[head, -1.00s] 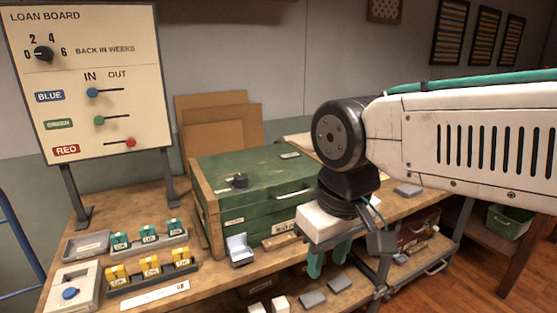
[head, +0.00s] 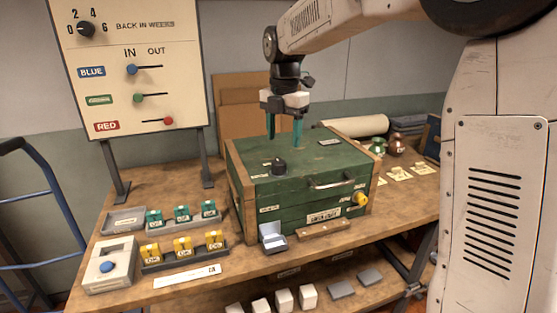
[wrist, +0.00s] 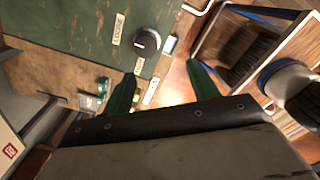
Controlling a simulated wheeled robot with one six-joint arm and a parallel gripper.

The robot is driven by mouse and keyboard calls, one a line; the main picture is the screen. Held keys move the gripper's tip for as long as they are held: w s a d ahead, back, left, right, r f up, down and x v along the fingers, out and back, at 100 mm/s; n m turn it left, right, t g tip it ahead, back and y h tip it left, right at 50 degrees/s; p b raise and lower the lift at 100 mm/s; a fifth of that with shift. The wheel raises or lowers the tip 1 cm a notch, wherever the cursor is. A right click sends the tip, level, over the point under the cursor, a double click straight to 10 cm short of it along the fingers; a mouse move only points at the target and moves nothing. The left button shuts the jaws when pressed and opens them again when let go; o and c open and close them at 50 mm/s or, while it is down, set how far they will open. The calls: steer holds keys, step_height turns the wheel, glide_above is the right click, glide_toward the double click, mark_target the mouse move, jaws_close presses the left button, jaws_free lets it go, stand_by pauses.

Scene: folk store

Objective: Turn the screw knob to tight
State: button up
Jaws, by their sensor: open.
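The screw knob (head: 278,166) is a small dark round knob on the lid of the green wooden box (head: 305,190). In the wrist view the knob (wrist: 147,42) lies beyond the fingertips, with a label reading LOOSE beside it. I cannot make out clearly which way its pointer faces. My gripper (head: 284,140) points down above the lid, behind and slightly right of the knob in the head view. Its green fingers are apart, with nothing between them, and do not touch the knob. The gripper (wrist: 162,72) also shows in the wrist view.
Red and green jars (head: 397,146) stand at the right.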

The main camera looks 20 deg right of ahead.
mark_target(279, 162)
steer(key=w+n, duration=0.1)
steer(key=w+f, duration=0.1)
steer(key=shift+w+a+f+n, duration=0.1)
steer(key=shift+w+a+n, duration=0.1)
steer(key=shift+w+n, duration=0.15)
steer(key=shift+f, duration=0.35)
step_height(279, 162, down, 7)
steer(key=shift+c, duration=0.3)
steer(key=c, duration=0.9)
